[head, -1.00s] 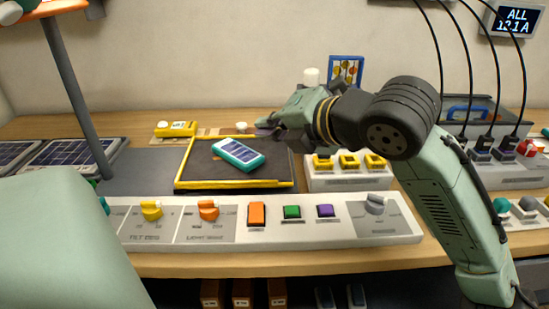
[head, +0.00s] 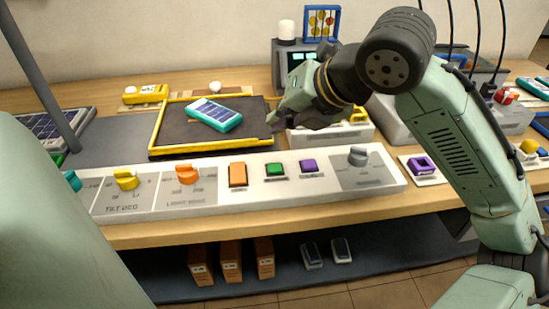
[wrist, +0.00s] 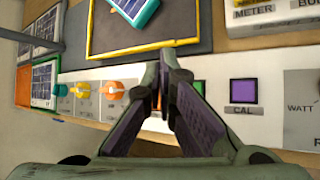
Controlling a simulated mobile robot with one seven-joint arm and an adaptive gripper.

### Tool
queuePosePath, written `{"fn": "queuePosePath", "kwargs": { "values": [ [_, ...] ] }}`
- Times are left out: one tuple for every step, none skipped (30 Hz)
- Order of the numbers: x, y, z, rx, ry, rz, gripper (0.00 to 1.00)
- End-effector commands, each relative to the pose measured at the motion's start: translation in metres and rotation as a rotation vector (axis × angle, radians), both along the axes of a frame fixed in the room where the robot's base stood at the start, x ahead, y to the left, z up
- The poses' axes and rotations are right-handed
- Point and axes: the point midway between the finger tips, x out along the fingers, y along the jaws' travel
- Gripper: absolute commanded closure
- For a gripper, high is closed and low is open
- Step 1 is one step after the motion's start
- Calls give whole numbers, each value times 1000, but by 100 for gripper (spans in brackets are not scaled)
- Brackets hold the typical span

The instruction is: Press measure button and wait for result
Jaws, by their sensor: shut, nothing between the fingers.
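A long white control panel (head: 335,182) runs along the front of the bench. It bears an orange rocker (head: 238,174), a green button (head: 274,170) and a purple button (head: 309,166). The purple button (wrist: 243,91) is labelled CAL in the wrist view. The green button's label is too small to read in the head view, and I cannot read the word measure anywhere. My gripper (head: 273,119) is shut and empty, above and behind the green button in the head view. In the wrist view, its fingers (wrist: 161,60) cover most of the orange rocker and partly hide the green button (wrist: 198,87).
A blue-white solar cell (head: 215,114) lies on a dark yellow-edged mat (head: 170,141) behind the panel. Yellow (head: 126,179) and orange (head: 187,174) knobs sit left, a grey knob (head: 358,156) right. A dark-screened device (head: 297,62) stands behind my arm.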

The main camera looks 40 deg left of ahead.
Motion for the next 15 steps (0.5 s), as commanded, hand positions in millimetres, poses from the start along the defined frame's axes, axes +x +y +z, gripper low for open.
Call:
{"fn": "queuePosePath", "kwargs": {
  "values": [
    [0, 0, -13, 0, -1, -1, 100],
    [0, 0, -18, 0, 0, -2, 100],
    [0, -1, -24, -1, -1, -2, 100],
    [0, 0, -28, -1, -1, -2, 100],
    [0, 0, -33, -1, -1, -2, 100],
    [0, 0, -39, 0, 0, -2, 100],
    [0, 0, -43, 0, 0, -2, 100],
    [0, 0, -48, -1, -1, -2, 100],
    [0, 0, -52, 0, 1, -1, 100],
    [0, 0, -55, 1, 1, 0, 100],
    [0, 0, -58, 2, 2, 0, 100],
    [0, 0, -61, 1, 1, 1, 100],
    [0, 0, -63, 1, 1, 1, 100],
    [0, 0, -65, 1, 0, 2, 100],
    [0, 0, -67, 1, 0, 2, 100]
  ]
}}
